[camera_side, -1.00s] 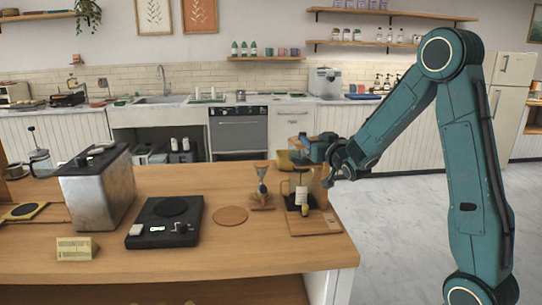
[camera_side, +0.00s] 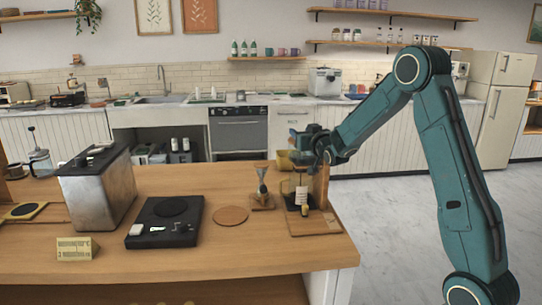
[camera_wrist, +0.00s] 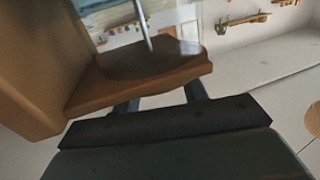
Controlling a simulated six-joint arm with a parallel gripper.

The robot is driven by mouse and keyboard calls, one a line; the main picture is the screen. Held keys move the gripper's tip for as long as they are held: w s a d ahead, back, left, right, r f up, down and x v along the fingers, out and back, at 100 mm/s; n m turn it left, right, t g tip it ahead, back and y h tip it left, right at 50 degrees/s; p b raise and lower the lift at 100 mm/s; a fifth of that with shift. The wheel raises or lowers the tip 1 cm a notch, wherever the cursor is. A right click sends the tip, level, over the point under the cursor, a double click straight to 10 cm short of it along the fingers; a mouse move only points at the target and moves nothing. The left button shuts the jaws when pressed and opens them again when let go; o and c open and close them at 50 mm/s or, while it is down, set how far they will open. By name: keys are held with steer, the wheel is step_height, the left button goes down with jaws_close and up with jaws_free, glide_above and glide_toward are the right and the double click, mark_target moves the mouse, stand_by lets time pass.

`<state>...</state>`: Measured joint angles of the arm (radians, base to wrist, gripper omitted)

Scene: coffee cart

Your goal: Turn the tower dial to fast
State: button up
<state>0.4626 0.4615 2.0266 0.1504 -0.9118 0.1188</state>
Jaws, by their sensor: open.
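The wooden drip tower (camera_side: 321,187) stands at the right end of the counter, with a glass vessel and a hanging white tag (camera_side: 302,195) at its front. In the wrist view a wooden shelf of the tower (camera_wrist: 95,92) with a dark round plate fills the upper left. The dial cannot be made out in either view. My gripper (camera_side: 300,157) is at the upper part of the tower in the side view, open and holding nothing visible. In the wrist view its two fingers (camera_wrist: 163,99) reach toward the shelf, and their tips are partly hidden by it.
A black scale-like unit (camera_side: 152,224), a round cork mat (camera_side: 231,216), a metal box (camera_side: 98,197) and a small cream sign (camera_side: 76,249) stand to the left on the counter. A small glass dripper (camera_side: 262,190) is close left of the tower. The counter front is clear.

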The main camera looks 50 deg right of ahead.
steer(key=shift+c, duration=0.2)
jaws_close()
steer(key=shift+a+m+g+h, duration=0.1)
steer(key=shift+m+g+h, duration=1.15)
steer(key=shift+h, duration=0.35)
steer(key=shift+m+g+h, duration=0.6)
steer(key=shift+m+g, duration=0.05)
steer(key=shift+m+g+h, duration=0.9)
steer(key=shift+m+g, duration=0.1)
steer(key=shift+g, duration=0.3)
steer(key=shift+m+g, duration=0.3)
steer(key=shift+g, duration=0.2)
steer(key=shift+o, duration=0.2)
jaws_free()
